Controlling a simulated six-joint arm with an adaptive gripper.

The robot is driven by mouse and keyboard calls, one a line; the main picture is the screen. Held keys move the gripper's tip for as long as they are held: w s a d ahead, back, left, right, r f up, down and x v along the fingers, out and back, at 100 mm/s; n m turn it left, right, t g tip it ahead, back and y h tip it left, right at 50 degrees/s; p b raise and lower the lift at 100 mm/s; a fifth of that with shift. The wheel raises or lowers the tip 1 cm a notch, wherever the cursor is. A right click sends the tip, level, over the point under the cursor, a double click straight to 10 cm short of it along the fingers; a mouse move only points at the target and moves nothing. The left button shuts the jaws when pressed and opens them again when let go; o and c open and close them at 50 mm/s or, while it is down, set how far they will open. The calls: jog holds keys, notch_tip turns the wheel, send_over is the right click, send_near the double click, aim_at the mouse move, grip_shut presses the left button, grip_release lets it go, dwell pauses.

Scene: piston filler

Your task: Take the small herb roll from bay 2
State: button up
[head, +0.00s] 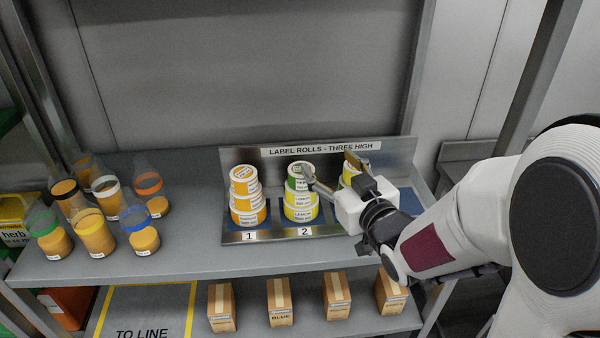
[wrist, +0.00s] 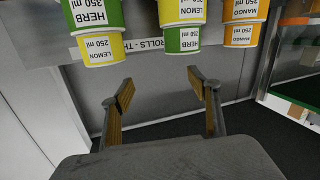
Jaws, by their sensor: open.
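The small herb roll, green with a white label, is the top roll in bay 2 (head: 293,184). In the wrist view, which appears upside down, the herb roll (wrist: 182,41) reads 250 ml and sits against a yellow lemon 350 ml roll (wrist: 183,10). My gripper (head: 333,168) is open and empty, just right of the bay 2 stack in the head view. One finger overlaps the herb roll's right edge there; contact cannot be told. In the wrist view the open fingers (wrist: 163,90) show nothing between them, with the herb roll beyond the tips.
Bay 1 holds a mango stack (head: 244,203). The right-hand stack (head: 349,172), topped by a lemon roll (wrist: 100,48), is partly hidden by my gripper. Several jars (head: 95,234) stand at the left. Cartons (head: 281,302) stand on the lower shelf. The shelf front (head: 190,258) is clear.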

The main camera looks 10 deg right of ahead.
aim_at(301, 176)
jog(key=shift+a+f+y, duration=0.6)
jog(key=shift+a+f, duration=0.35)
jog(key=shift+f, duration=0.15)
jog(key=shift+a+f+y, duration=0.6)
jog(key=shift+a+f, duration=0.3)
jog(key=shift+f, duration=0.2)
jog(key=shift+w, duration=0.15)
jog(key=shift+x, duration=2.35)
jog(key=shift+c, duration=0.4)
jog(key=c, duration=1.2)
